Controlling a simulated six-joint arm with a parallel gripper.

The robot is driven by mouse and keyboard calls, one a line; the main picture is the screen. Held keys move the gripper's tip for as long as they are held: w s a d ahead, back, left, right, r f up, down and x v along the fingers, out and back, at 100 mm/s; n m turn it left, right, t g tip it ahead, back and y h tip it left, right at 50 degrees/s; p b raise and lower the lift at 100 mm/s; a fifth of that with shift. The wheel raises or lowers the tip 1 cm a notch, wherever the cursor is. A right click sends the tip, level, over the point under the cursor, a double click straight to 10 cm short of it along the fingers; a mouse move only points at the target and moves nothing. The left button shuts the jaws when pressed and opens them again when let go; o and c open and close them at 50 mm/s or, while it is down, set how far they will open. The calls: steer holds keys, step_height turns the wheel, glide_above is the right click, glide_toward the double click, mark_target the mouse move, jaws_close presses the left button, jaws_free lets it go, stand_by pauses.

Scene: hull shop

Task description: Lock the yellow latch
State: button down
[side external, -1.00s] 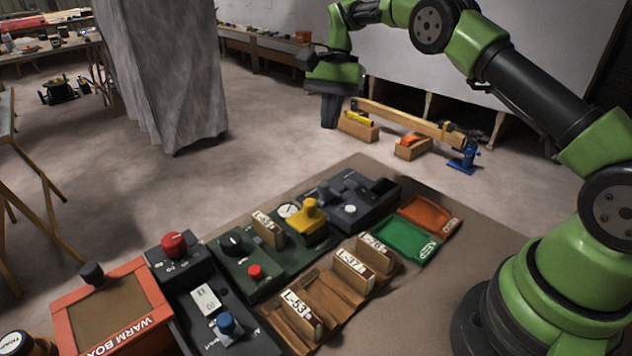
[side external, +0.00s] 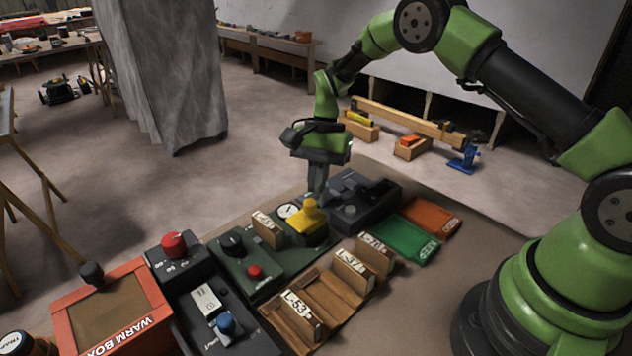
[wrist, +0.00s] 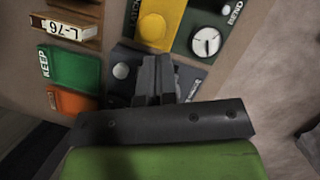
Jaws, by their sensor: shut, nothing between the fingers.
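The yellow latch (side external: 309,214) is a yellow knob on a yellow plate, set on the dark green panel in the side view. In the wrist view it shows at the top as a yellow plate with a round knob (wrist: 152,27). The lettering beside it in the wrist view is only partly legible. My gripper (side external: 316,192) is shut and empty, pointing down just behind the latch and over the edge of the dark grey box (side external: 378,200). In the wrist view my fingertips (wrist: 157,62) are below the knob, apart from it in the picture. Their exact height is unclear.
A round white gauge (side external: 288,211) sits beside the latch. The green tray (side external: 405,238) and orange tray (side external: 430,214) lie to the right. A wooden rack with labelled blocks (side external: 352,268) stands in front. Red and blue knobs (side external: 226,322) are on the left boxes.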

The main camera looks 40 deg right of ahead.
mark_target(298, 219)
steer(key=shift+s+a, duration=0.25)
steer(key=shift+a, duration=0.15)
steer(key=a, duration=0.3)
steer(key=shift+a, duration=0.35)
steer(key=shift+d, duration=0.1)
steer(key=shift+w+d, duration=0.2)
steer(key=shift+d, duration=0.1)
steer(key=w+d+r, duration=0.3)
steer(key=d+r, duration=0.3)
steer(key=r, duration=0.3)
steer(key=shift+r, duration=0.3)
